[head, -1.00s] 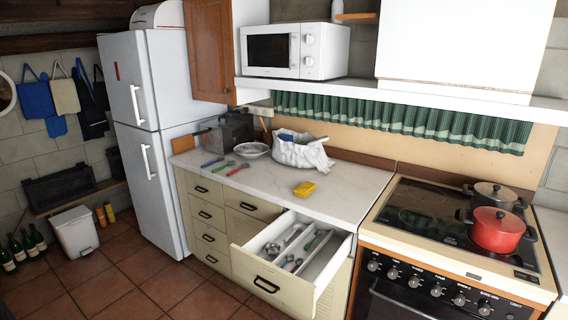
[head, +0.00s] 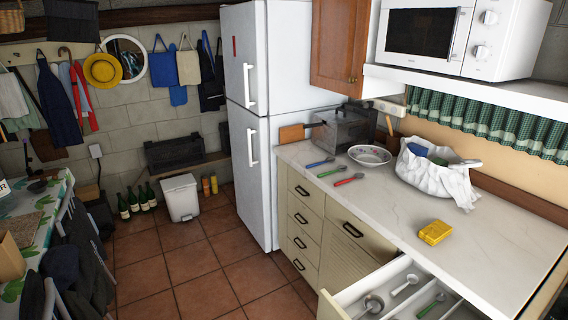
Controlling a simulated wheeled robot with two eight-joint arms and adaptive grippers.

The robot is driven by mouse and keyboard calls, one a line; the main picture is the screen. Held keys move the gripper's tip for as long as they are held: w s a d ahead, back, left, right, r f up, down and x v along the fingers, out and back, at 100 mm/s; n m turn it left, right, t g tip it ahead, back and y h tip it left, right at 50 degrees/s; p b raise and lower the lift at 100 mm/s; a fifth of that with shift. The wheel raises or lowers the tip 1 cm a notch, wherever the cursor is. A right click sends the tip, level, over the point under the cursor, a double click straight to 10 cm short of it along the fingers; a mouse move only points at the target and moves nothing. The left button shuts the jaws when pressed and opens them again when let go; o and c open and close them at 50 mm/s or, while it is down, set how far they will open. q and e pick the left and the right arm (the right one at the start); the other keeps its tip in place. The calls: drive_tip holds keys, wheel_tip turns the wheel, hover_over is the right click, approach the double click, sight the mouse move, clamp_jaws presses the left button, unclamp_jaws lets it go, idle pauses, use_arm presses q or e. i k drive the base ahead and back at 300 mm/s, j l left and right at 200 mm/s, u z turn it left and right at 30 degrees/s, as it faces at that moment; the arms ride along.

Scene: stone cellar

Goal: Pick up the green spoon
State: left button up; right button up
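A utensil with a green handle, which looks like a spoon (head: 328,173), lies on the white marble counter (head: 440,210) between a blue-handled utensil (head: 319,162) and a red-handled one (head: 350,179). Another utensil with a greenish handle (head: 430,305) lies inside the open drawer (head: 350,296), near the bottom edge of the view. Both are small, so their exact shapes are hard to tell. Neither of my grippers is in view.
A patterned bowl (head: 369,156), a white bag (head: 436,178) and a yellow sponge-like block (head: 435,232) are on the counter. The open drawer juts out in front. A white fridge (head: 262,120) stands beyond. The tiled floor (head: 190,265) is mostly clear; a table (head: 40,215) and chairs are left.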

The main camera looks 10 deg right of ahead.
sight(342, 168)
drive_tip(key=i+u, duration=0.35)
drive_tip(key=i, duration=0.55)
drive_tip(key=i+z, duration=0.45)
drive_tip(key=i+j+z, duration=0.15)
drive_tip(key=i+z, duration=0.15)
drive_tip(key=z, duration=0.15)
drive_tip(key=i+j+z, duration=0.25)
drive_tip(key=z, duration=0.2)
drive_tip(key=i, duration=0.05)
